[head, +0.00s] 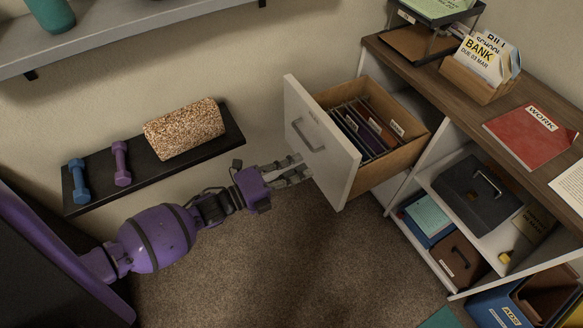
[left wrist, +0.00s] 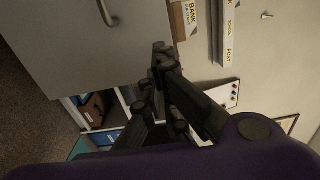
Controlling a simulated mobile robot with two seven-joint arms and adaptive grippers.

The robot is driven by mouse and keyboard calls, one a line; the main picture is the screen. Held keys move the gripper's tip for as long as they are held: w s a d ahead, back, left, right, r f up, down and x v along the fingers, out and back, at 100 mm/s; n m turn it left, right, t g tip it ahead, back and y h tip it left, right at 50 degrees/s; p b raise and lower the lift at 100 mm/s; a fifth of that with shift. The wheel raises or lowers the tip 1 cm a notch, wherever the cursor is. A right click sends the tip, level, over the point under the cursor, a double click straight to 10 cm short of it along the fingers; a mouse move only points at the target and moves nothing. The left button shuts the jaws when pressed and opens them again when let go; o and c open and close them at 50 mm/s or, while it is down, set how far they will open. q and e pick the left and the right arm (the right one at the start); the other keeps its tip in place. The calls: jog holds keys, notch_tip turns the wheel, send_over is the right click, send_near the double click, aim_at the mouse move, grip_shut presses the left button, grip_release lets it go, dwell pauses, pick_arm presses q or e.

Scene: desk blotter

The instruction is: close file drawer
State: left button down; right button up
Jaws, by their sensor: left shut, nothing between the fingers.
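The file drawer (head: 322,143) is pulled far out of the desk in the head view, with hanging files (head: 368,130) inside. Its white front has a grey bar handle (head: 308,135). In the left wrist view the drawer front (left wrist: 70,40) fills the upper left, with its handle (left wrist: 107,12) near the top. My left gripper (head: 303,170) is shut and empty, close to the lower part of the drawer front, below the handle. Its fingers also show in the left wrist view (left wrist: 163,58). I cannot tell whether they touch the front. My right gripper is not in view.
Desk shelves hold a dark file box (head: 478,194) and a blue box (head: 428,218). A red folder (head: 530,133) lies on the desktop (head: 440,88).

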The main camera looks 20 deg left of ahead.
aim_at(339, 149)
pick_arm(q)
jog(key=x, duration=0.9)
jog(key=shift+w+d, duration=0.1)
jog(key=shift+w, duration=0.1)
jog(key=shift+d, duration=0.1)
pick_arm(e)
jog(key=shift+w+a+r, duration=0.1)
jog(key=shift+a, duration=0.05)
pick_arm(q)
jog(key=shift+w, duration=0.15)
